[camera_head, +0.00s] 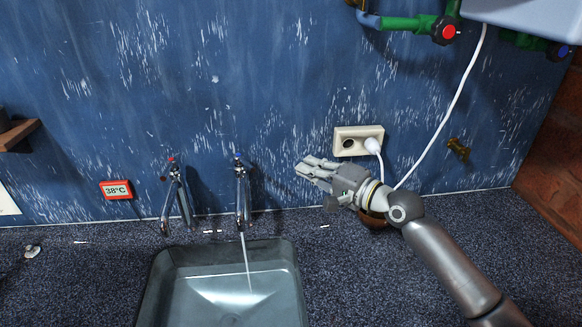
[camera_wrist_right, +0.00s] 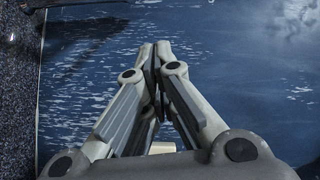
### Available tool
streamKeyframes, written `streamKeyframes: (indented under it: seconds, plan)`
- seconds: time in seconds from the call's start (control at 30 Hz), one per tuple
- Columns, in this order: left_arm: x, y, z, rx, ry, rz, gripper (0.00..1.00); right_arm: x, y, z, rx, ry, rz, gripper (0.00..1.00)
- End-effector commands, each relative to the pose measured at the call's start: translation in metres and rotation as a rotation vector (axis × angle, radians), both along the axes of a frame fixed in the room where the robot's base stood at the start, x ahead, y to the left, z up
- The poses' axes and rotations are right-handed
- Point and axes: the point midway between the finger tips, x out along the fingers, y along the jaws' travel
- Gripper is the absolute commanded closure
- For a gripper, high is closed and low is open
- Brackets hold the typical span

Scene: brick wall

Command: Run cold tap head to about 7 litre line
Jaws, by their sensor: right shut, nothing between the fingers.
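Two chrome taps stand behind the sink. The tap with red marks (camera_head: 174,195) is on the left, and no stream shows from it. The tap with the blue mark (camera_head: 241,188) is on the right, and a thin stream of water (camera_head: 247,262) falls from it into the grey sink (camera_head: 159,285). No litre line can be made out in the sink. My right gripper (camera_head: 305,167) is shut and empty, to the right of the blue-marked tap and apart from it. Its closed fingers fill the middle of the right wrist view (camera_wrist_right: 155,60). My left gripper is not in view.
A 38°C display (camera_head: 116,190) is on the wall at left. A socket (camera_head: 348,142) with a white plug and cable is just behind my right gripper. Green pipes with a red-knobbed valve (camera_head: 445,31) are at upper right. A wooden shelf (camera_head: 18,134) juts in at left.

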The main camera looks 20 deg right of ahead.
Motion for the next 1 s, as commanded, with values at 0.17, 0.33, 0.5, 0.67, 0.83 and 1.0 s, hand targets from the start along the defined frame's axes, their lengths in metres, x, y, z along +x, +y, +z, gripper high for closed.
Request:
streamKeyframes:
  seconds: [0.17,0.33,0.5,0.67,0.83,1.0]
  plan:
    - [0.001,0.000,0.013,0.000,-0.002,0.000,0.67,0.028,0.013,0.004,0.005,-0.001,0.000,1.00]
    - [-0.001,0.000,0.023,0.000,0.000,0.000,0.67,0.061,0.029,0.003,0.002,-0.001,0.001,1.00]
    - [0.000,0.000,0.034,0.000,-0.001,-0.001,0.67,0.081,0.046,-0.001,0.003,0.004,0.005,1.00]
    - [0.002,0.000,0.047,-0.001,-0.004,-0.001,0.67,0.076,0.066,-0.005,0.002,0.001,0.003,1.00]
    - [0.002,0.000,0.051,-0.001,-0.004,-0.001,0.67,0.074,0.076,-0.010,0.000,0.001,0.002,1.00]
    - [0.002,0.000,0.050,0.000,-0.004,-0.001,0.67,0.073,0.077,-0.011,-0.001,0.001,0.002,1.00]
